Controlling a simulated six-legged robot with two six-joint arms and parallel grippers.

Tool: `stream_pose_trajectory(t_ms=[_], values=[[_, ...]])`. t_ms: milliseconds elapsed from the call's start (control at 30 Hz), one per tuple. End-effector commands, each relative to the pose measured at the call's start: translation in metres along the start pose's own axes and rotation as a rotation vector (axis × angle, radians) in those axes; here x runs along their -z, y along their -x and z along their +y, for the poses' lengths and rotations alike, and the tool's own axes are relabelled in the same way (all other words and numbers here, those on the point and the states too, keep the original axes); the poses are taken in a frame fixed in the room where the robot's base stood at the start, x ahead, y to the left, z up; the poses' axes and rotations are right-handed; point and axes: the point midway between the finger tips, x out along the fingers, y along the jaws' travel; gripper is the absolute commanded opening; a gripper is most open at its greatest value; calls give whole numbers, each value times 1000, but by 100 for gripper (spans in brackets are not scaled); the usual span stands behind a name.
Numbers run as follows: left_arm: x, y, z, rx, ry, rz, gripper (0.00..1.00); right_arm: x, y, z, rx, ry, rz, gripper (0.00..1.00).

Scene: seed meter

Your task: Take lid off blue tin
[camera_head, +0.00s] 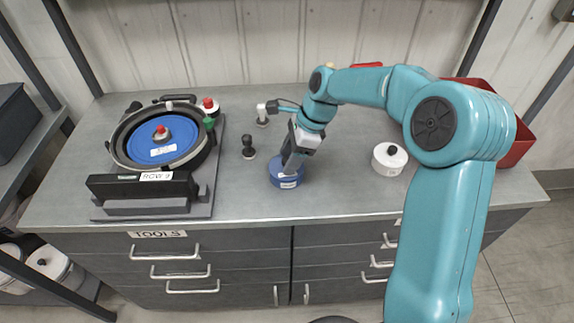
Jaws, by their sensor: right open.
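The blue tin (287,181) stands upright near the middle of the grey bench, with a small label on its front. My right gripper (291,165) is open and points down at the top of the tin. Its fingers hide part of the lid, so I cannot tell whether they touch it. The lid looks blue like the tin and seems to be on it. My left gripper is not in view.
A seed meter with a blue disc (152,139) sits on a dark base at the left. A white tin (389,158) stands right of the blue tin. A small black knob-shaped tool (248,147) stands left. A red bin (522,142) is at the right, behind my arm. The front edge is clear.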

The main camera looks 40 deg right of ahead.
Motion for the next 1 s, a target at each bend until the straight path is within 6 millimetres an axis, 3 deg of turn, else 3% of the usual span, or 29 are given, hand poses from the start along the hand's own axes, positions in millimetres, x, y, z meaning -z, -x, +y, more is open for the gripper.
stream_pose_trajectory(t_ms=[267,400,433,767,1000], values=[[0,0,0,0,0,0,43,0,-4,0,1,0,0,53],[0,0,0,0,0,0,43,0,-3,0,1,0,0,7],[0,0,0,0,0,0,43,0,-4,0,1,0,0,0],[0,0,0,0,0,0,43,-1,-2,0,1,1,0,0],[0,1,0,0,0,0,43,-11,23,-1,5,2,-1,0]])
